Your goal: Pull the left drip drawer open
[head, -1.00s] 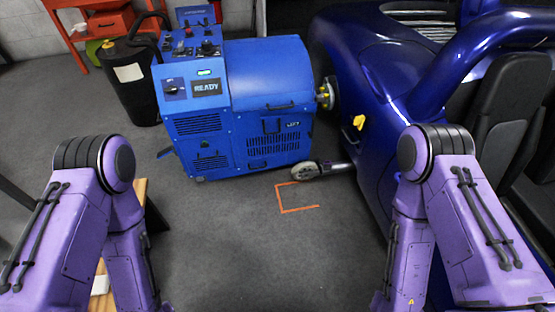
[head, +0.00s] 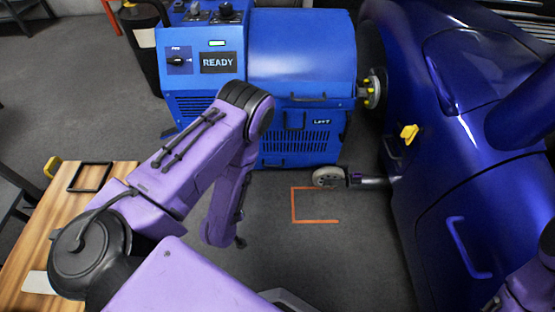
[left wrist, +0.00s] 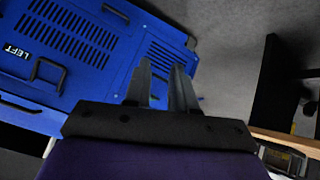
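The blue dynamometer cabinet (head: 300,60) stands ahead. Its front panel carries a LEFT label (head: 321,121) above a vent grille, with a dark handle (head: 295,120) beside it. This panel looks flush with the cabinet. The left wrist view shows the LEFT label (left wrist: 16,52) and handle (left wrist: 47,73) at the left, seen tilted. My left gripper (left wrist: 163,78) has its two fingers apart with nothing visible between them, and is clear of the handle. In the head view my left forearm crosses in front of the cabinet, and the left fingers are not clearly visible. My right gripper is out of view.
A blue car (head: 440,150) stands close on the right, its hub attached beside the cabinet. A small wheel (head: 328,177) lies low before the cabinet. A wooden bench (head: 40,235) is at left. An orange floor mark (head: 293,205) lies on open grey floor.

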